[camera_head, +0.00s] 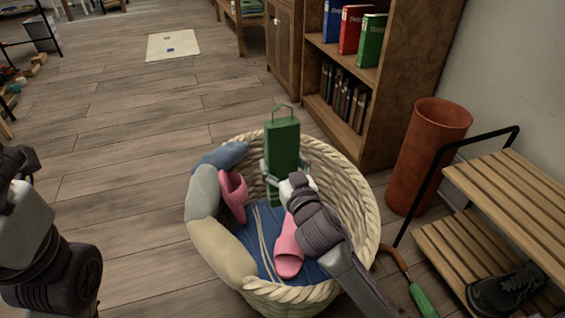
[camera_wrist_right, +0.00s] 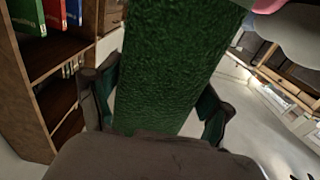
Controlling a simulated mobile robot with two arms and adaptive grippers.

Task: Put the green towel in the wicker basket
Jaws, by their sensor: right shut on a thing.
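The green towel (camera_head: 283,142) is a long, upright green block with a loop on top. My right gripper (camera_head: 282,178) is shut on its lower part and holds it over the wicker basket (camera_head: 355,185). In the right wrist view the towel (camera_wrist_right: 165,60) shows its rough green cloth between the two fingers (camera_wrist_right: 158,105). The basket is round and pale and holds pink slippers (camera_head: 288,252) and a blue cloth (camera_head: 264,225). I cannot tell whether the towel's lower end touches anything inside. Of my left arm only links show at the left edge; its gripper is out of view.
Rolled pieces in blue, grey and beige (camera_head: 220,255) lie along the basket's left side. A bookshelf (camera_head: 400,100) stands behind. A terracotta cylinder (camera_head: 425,160) and a slatted wooden rack (camera_head: 510,200) are on the right. A green-handled tool (camera_head: 422,300) lies near the rack. The wooden floor (camera_head: 130,170) at left is clear.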

